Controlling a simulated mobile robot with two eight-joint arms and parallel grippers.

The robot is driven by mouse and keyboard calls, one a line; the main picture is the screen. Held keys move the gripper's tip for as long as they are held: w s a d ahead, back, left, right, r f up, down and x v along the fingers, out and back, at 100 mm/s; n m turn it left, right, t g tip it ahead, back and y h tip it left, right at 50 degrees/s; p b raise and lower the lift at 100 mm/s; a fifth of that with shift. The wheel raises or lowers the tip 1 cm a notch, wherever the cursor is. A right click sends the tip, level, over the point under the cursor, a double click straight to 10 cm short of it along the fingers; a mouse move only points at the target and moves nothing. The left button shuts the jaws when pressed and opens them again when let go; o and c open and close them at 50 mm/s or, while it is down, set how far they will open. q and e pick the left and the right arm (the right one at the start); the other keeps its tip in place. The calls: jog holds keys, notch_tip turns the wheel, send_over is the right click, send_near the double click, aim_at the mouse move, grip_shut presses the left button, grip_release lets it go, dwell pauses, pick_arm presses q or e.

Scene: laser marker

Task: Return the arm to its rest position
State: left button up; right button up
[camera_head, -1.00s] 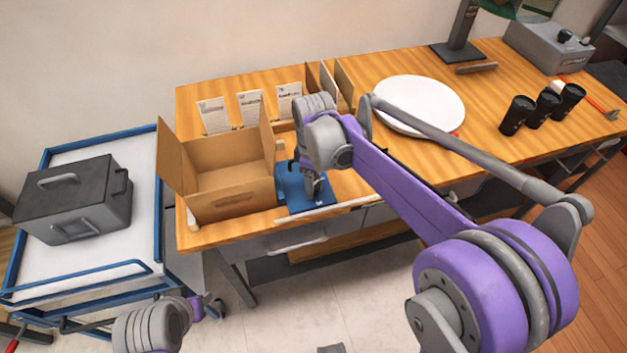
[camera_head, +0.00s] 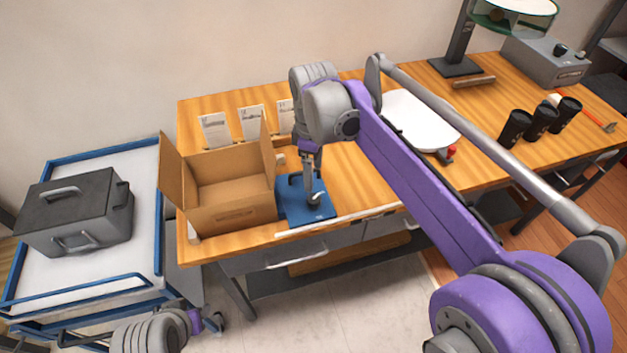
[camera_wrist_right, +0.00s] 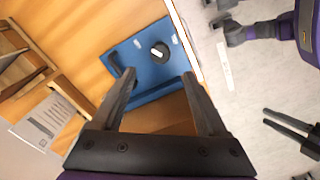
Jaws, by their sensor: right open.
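My right gripper (camera_head: 313,192) points down over the blue plate (camera_head: 320,212) at the table's front edge. Its two fingers (camera_wrist_right: 160,82) are apart in the wrist view, with nothing between their tips. The blue plate (camera_wrist_right: 143,50) carries a round black piece with a pale bar (camera_wrist_right: 159,52), which lies beyond the fingertips, clear of them. My left arm is low at the bottom left of the head view. In the wrist view, two dark separated fingers at the right edge appear to be my left gripper (camera_wrist_right: 268,117), empty and away from the table.
An open cardboard box (camera_head: 235,213) stands left of the plate. Several cards (camera_head: 252,120) stand behind it. A white disc (camera_head: 408,115), black cups (camera_head: 541,122) and a magnifier stand lie to the right. A blue cart (camera_head: 150,250) with a grey case (camera_head: 75,212) is at left.

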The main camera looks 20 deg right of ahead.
jog(key=shift+r, duration=0.5)
jog(key=shift+s, duration=0.1)
jog(key=s+d+f+m+t, duration=0.1)
jog(key=s+f+m, duration=0.2)
jog(key=s, duration=0.3)
jog(key=s+d+f+m+t+p, duration=0.1)
jog(key=s+d+f+m+t, duration=0.1)
jog(key=s+m, duration=0.3)
jog(key=s+d+f+m+t+p, duration=0.1)
jog(key=s+d+f+m+t, duration=0.1)
jog(key=s, duration=0.7)
notch_tip(320, 180, down, 3)
jog(key=shift+r+m, duration=0.1)
jog(key=shift+m, duration=0.8)
